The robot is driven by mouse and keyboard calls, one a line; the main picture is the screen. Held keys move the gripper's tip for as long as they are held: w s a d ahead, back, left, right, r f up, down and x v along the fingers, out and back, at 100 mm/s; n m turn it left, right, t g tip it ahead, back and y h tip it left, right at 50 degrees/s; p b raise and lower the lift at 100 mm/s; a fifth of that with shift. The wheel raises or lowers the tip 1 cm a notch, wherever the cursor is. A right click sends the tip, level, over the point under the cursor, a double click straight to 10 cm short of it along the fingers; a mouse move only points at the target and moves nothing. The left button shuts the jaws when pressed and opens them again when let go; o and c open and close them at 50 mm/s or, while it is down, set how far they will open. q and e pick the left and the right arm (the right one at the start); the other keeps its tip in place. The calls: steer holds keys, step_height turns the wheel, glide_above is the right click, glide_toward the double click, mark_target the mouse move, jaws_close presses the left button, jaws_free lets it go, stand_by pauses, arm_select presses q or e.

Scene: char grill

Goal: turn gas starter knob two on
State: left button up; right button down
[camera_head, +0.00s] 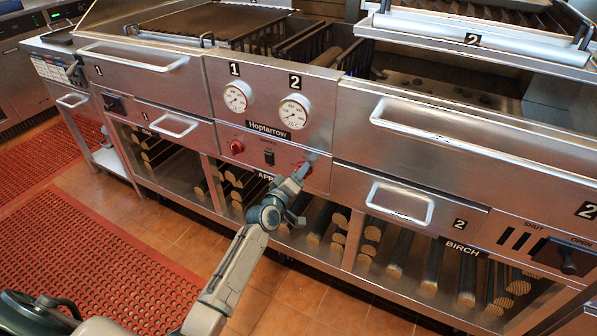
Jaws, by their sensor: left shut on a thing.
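The char grill's steel front panel carries two red knobs below its gauges. Red knob one (237,147) sits at the left, under gauge 1 (237,97). Red knob two (306,169) sits at the right, under gauge 2 (294,112). My left gripper (302,172) reaches up from the lower left and is shut on knob two, partly hiding it. The knob's exact turn angle cannot be told. A small black switch (269,157) lies between the knobs. My right gripper is not in view.
Drawer handles (400,203) and (174,126) stick out on either side of the panel. Logs (396,250) lie on the shelf below. A black slide lever (566,255) is at the far right. Red mats (80,260) cover the floor at left.

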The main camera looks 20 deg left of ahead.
arm_select(q)
steer(key=n+p, duration=0.1)
steer(key=n, duration=0.6)
steer(key=shift+f, duration=0.15)
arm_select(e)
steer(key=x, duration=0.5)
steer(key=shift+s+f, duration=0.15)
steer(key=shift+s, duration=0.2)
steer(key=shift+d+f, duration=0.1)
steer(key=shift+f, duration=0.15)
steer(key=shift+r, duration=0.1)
arm_select(q)
steer(key=o, duration=0.9)
steer(key=shift+o, duration=0.2)
